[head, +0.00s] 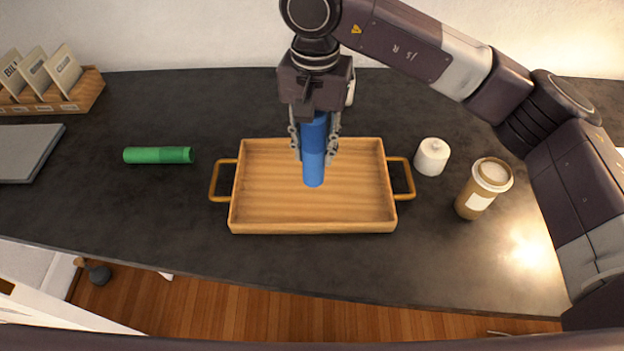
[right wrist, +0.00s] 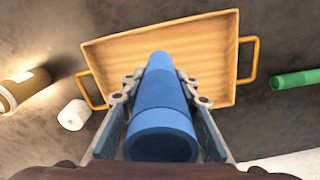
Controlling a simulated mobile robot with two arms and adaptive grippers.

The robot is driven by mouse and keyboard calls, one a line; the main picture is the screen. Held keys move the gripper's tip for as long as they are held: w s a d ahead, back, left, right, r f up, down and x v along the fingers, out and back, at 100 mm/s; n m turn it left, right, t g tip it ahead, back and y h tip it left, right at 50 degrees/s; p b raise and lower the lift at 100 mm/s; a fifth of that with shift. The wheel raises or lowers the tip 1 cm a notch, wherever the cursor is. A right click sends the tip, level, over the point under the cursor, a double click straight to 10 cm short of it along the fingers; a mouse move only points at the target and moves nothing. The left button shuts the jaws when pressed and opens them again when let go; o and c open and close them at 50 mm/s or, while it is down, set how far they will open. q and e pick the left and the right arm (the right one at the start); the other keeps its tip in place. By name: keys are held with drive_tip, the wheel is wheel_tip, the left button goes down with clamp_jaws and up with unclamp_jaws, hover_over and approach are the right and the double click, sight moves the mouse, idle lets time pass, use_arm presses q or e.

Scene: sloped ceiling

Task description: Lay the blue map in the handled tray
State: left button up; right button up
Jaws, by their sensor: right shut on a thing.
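The blue map is a rolled blue tube (head: 314,165), held pointing down over the wooden handled tray (head: 312,226). My right gripper (head: 314,146) is shut on the map, with one finger on each side of it. In the right wrist view the map (right wrist: 162,115) runs away from the camera between the fingers, its near end open, with the tray (right wrist: 215,50) behind it. I cannot tell whether the map's lower end touches the tray floor. The tray is otherwise empty, with a handle at each side. My left gripper is not in view.
A green roll (head: 158,155) lies left of the tray. A card holder (head: 88,92) and a grey flat item (head: 28,152) are at the far left. The dark counter in front is clear.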

sight(313, 173)
wheel_tip(313, 173, down, 7)
drive_tip(key=shift+a+f+p, duration=0.1)
drive_tip(key=shift+f+p, duration=0.05)
drive_tip(key=shift+p, duration=0.45)
wheel_tip(313, 173, down, 4)
drive_tip(key=shift+f+p, duration=0.15)
drive_tip(key=shift+p, duration=0.3)
drive_tip(key=shift+f+b, duration=0.2)
drive_tip(key=shift+b, duration=0.15)
drive_tip(key=o, duration=1.1)
drive_tip(key=shift+r, duration=0.1)
drive_tip(key=shift+r, duration=0.1)
